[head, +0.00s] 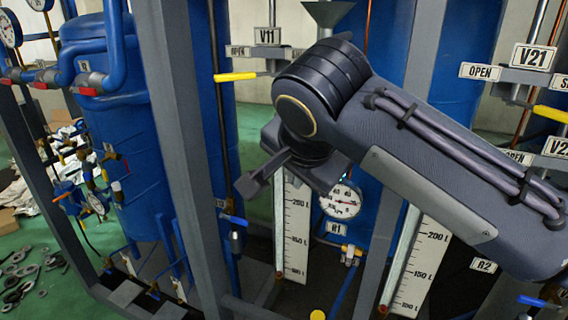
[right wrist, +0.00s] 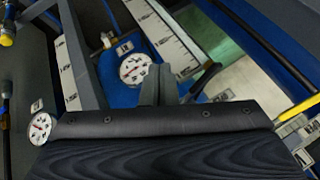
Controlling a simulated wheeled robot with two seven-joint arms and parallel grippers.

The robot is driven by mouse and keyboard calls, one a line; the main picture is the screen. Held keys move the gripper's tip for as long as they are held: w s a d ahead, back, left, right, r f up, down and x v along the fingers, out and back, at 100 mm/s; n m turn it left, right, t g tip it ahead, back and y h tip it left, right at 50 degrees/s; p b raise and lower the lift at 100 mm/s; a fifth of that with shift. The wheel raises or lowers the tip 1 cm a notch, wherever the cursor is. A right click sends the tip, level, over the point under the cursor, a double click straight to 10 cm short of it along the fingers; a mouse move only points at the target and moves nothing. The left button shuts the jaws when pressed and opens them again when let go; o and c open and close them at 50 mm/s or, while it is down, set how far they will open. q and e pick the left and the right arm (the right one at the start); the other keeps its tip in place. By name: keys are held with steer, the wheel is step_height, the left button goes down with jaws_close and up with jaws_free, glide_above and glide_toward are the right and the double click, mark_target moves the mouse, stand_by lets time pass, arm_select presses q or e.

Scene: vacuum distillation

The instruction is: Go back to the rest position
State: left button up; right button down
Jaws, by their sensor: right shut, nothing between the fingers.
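My right arm reaches in from the right side of the head view, and its dark wrist stands in front of the blue tanks. My right gripper (head: 264,174) points down and left, shut and empty, near the V11 valve and the left level scale. In the right wrist view the gripper's fingers (right wrist: 158,86) are together with nothing between them, next to a round gauge. The V11 valve's yellow handle (head: 235,76) is left of my wrist, apart from the gripper. My left gripper is not in view.
Grey frame posts (head: 180,130) stand close left of my right gripper. A gauge (head: 341,200) and a white level scale (head: 297,228) are near it. The V21 valve's yellow handle (head: 551,114) is at the right. Loose parts (head: 20,275) lie on the green floor at left.

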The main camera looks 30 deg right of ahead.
steer(key=s+f+n+y, duration=0.3)
steer(key=s+f+n, duration=0.2)
steer(key=f, duration=0.7)
steer(key=s+a+f+n+g+y, duration=0.1)
steer(key=s+f+n+y, duration=0.2)
steer(key=f, duration=1)
steer(key=s+n, duration=0.3)
steer(key=s, duration=0.2)
steer(key=shift+a+f, duration=0.2)
steer(key=shift+a, duration=0.05)
steer(key=shift+s+n, duration=0.15)
steer(key=shift+n, duration=0.15)
